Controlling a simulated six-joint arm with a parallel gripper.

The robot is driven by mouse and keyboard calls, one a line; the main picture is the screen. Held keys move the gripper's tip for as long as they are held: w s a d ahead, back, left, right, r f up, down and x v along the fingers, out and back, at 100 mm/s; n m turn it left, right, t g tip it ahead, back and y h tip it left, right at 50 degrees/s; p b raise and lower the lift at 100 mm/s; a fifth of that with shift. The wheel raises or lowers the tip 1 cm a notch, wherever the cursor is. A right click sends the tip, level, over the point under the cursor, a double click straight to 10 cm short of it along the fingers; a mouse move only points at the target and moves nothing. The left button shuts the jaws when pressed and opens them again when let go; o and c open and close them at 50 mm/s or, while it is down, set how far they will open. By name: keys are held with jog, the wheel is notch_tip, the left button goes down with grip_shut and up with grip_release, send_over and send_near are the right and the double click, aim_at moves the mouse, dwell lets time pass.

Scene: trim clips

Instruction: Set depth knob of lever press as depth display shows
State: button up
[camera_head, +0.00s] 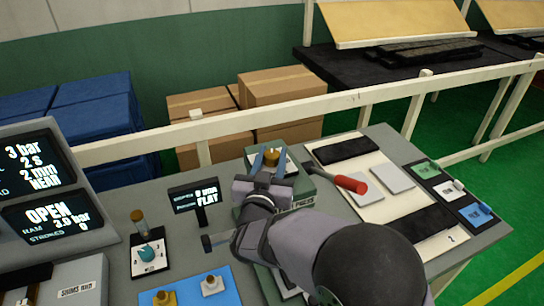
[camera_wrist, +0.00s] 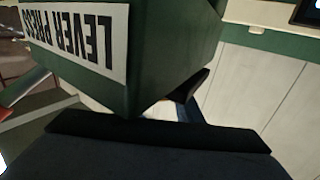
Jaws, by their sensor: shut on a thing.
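The green lever press (camera_head: 305,190) stands mid-table, with a red-handled lever (camera_head: 350,184) pointing right. Its brass depth knob (camera_head: 272,154) is on top, on a white plate. My gripper (camera_head: 270,161) is shut on this knob, with a blue finger on either side. The wrist view shows the press's green body (camera_wrist: 175,50) and its upside-down LEVER PRESS label; the knob is hidden there. A small black display (camera_head: 195,196) left of the press reads FLAT below a blurred line. A larger display (camera_head: 38,165) at far left shows 3 bar, 2 s, 2 mm, NEAR.
A lower screen (camera_head: 52,215) reads OPEN and 3.0 bar. A teal knob (camera_head: 146,254) and a blue mat (camera_head: 190,286) with brass and white knobs lie front left. A white board (camera_head: 330,150) with dark strips lies right. A pale rail (camera_head: 290,112) runs behind.

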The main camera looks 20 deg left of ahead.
aim_at(266, 162)
jog(key=m+h, duration=0.2)
jog(key=h, duration=0.2)
jog(key=m+h+p, duration=0.1)
jog(key=m+h, duration=0.2)
jog(key=h, duration=0.1)
jog(key=shift+m+h, duration=0.3)
jog(key=shift+h, duration=0.4)
jog(key=o, duration=1)
jog(key=shift+o, duration=0.2)
jog(key=shift+s+a+f, duration=0.1)
jog(key=shift+s+a, duration=0.05)
jog(key=shift+s, duration=0.4)
jog(key=b+v, duration=0.2)
jog(key=v, duration=0.2)
jog(key=shift+s, duration=0.3)
jog(key=shift+b+v, duration=0.45)
jog(key=shift+v, duration=0.3)
